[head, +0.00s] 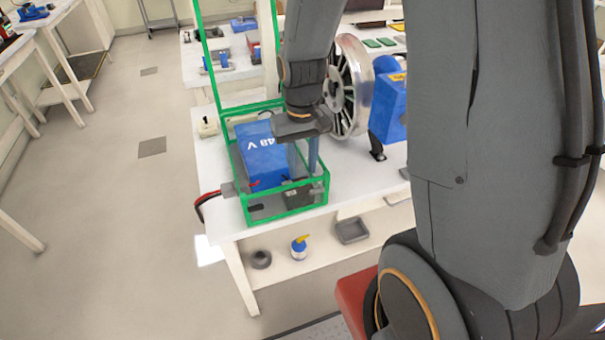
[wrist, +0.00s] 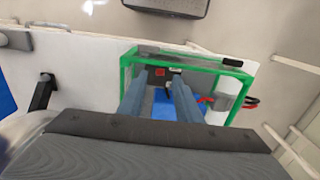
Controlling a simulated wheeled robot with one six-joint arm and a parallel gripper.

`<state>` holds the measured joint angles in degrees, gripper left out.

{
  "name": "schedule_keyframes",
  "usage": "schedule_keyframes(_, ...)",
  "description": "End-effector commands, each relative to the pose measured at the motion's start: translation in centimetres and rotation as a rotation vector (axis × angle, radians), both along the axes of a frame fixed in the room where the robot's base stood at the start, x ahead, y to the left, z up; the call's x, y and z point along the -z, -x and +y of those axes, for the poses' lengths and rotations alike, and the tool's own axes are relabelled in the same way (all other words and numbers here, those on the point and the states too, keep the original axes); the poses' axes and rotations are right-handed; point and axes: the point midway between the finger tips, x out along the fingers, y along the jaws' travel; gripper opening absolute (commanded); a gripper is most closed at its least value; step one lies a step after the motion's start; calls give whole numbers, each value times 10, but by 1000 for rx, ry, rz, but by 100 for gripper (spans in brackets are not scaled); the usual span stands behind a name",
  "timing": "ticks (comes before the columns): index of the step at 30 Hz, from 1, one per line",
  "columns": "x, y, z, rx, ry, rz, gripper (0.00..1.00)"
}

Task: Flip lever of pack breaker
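The blue battery pack marked 48 V (head: 262,155) sits in a green frame (head: 230,152) on the white bench. The pack breaker looks to be the dark box (head: 298,194) at the frame's near right corner. In the wrist view a dark block with a red patch (wrist: 160,72) shows at the fingertips, with a small black part below it that may be the lever; its position is unclear. My gripper (head: 303,170) points down beside the pack, above the dark box. In the wrist view its two fingers (wrist: 159,78) are apart with nothing held; contact cannot be told.
A spoked wheel (head: 345,88) and a blue motor-like unit (head: 390,105) stand right of the frame. Red and black cables (head: 205,203) leave the frame's left side. A grey tray (head: 352,230) and a small bottle (head: 299,249) are on the lower shelf. Floor at left is clear.

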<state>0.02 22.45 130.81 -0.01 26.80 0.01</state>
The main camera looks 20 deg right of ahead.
Motion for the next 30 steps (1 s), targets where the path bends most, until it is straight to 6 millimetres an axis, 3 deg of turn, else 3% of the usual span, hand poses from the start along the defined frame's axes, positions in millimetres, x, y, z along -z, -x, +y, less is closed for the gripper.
schedule_keyframes(9, 34, 1, 0, 0, 0, 1, 31)
schedule_keyframes(21, 40, 0, 0, 0, 0, -1, 31)
schedule_keyframes(27, 40, 0, 0, 0, 0, -1, 0)
schedule_keyframes(30, 40, 0, 0, 0, 0, -1, 0)
